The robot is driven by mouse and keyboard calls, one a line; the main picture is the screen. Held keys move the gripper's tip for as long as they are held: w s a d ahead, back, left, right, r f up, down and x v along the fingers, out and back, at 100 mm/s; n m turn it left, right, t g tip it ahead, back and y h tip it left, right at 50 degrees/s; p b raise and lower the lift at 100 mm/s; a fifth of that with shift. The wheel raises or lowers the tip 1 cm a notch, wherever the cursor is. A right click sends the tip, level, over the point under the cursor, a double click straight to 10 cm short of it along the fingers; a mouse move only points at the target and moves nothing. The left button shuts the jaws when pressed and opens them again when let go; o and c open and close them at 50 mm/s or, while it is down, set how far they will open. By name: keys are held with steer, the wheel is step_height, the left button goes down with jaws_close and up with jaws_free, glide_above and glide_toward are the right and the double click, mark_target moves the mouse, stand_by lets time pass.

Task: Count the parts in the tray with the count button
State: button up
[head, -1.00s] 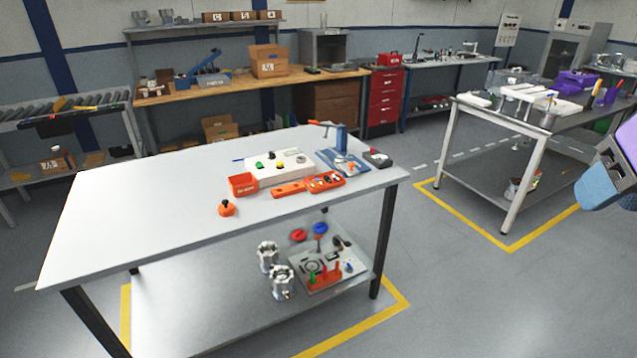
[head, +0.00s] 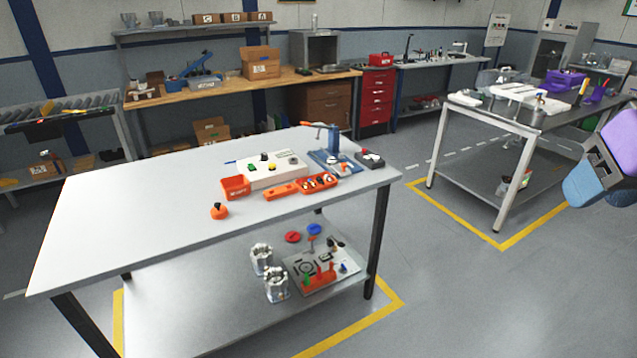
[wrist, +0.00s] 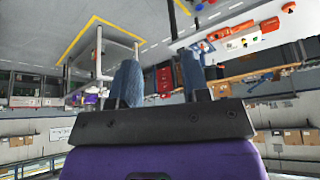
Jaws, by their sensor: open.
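A white control box (head: 258,180) with green, black and yellow buttons sits on the grey table (head: 130,220); I cannot tell which button is for counting. An orange handheld button unit (head: 283,192) lies in front of it. A small red-orange bin (head: 235,188) stands at its left; its contents are not clear. My gripper (head: 588,183) is at the right edge of the head view, far from the table. In the wrist view my gripper (wrist: 161,78) has its blue fingers apart with nothing between them.
An orange knob-topped piece (head: 219,212) and a blue clamp device (head: 332,145) stand on the same table. Two metal housings (head: 276,285) stand on the shelf. A second table (head: 480,115) at right carries several items. Open floor (head: 450,290) lies between the tables.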

steer(key=shift+c, duration=0.4)
stand_by(0.5)
jaws_close()
stand_by(1.5)
